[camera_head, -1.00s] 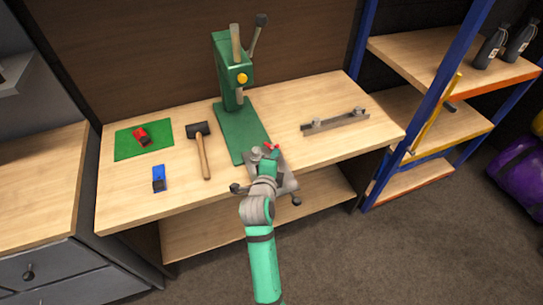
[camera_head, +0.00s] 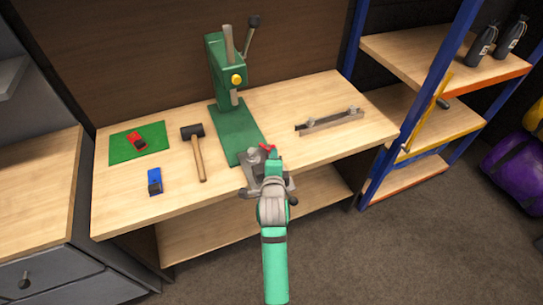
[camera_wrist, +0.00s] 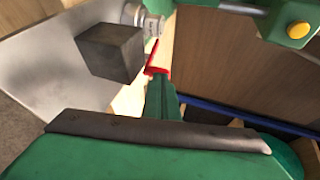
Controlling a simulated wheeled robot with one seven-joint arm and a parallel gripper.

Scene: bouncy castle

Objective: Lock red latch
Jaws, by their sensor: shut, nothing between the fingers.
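A small red piece with a dark part, which looks like the red latch (camera_head: 137,141), lies on a green mat at the left of the workbench in the head view. It is too small to tell how its parts stand. My gripper (camera_head: 267,148) has red tips and is shut and empty at the bench's front edge, well right of the red piece. It is beside a grey metal fixture (camera_head: 250,165), partly hidden by my arm. In the wrist view my gripper (camera_wrist: 157,71) points away from the camera. The red piece is not seen there.
A blue piece (camera_head: 155,182) and a mallet (camera_head: 198,155) lie on the bench (camera_head: 230,188) left of my gripper. A green press (camera_head: 226,75) stands behind it. A metal bar (camera_head: 330,120) lies to the right. In the wrist view a dark block (camera_wrist: 112,50) is close.

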